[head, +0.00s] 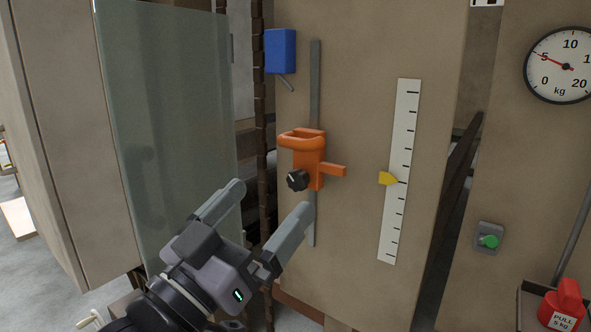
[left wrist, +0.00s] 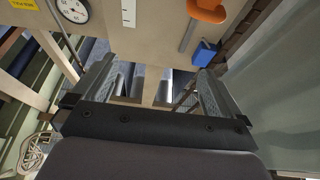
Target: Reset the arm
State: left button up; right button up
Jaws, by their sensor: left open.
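My left gripper (head: 271,198) is open and empty, below and in front of the orange slider (head: 311,160), apart from it. In the left wrist view, its spread fingers (left wrist: 155,72) have nothing between them. The slider has a loop on top, a side tab and a black knob (head: 297,180). It sits partway along a vertical grey rail (head: 314,90) on a tan panel. It shows upside down at the top of the left wrist view (left wrist: 205,11). My right gripper is in neither view.
A blue block (head: 281,51) is above left of the slider. Right are a white scale (head: 403,150) with yellow pointer (head: 387,178), a kg dial (head: 563,66) near 5, a green button (head: 488,241) and a red pull handle (head: 565,304). A glass panel (head: 175,120) stands left.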

pick_arm(q)
jog(key=w+a+f+n+g+y+p, duration=0.15)
jog(key=a+f+y, duration=0.25)
jog(key=f, duration=0.8)
jog(key=a+f+n+g+y+p, duration=0.1)
jog(key=a+f+n+y, duration=0.2)
jog(key=f, duration=0.8)
jog(key=s+a+f+g+y, duration=0.2)
jog(key=s+a+f, duration=0.2)
jog(key=s+f, duration=0.4)
jog(key=s+a+f+g+y+p, duration=0.1)
jog(key=s+a+f, duration=0.4)
jog(key=f, duration=0.8)
jog(key=s+g+y, duration=0.1)
jog(key=s+g, duration=0.1)
jog(key=s, duration=0.1)
jog(key=shift+s+f, duration=0.15)
jog(key=shift+f, duration=0.2)
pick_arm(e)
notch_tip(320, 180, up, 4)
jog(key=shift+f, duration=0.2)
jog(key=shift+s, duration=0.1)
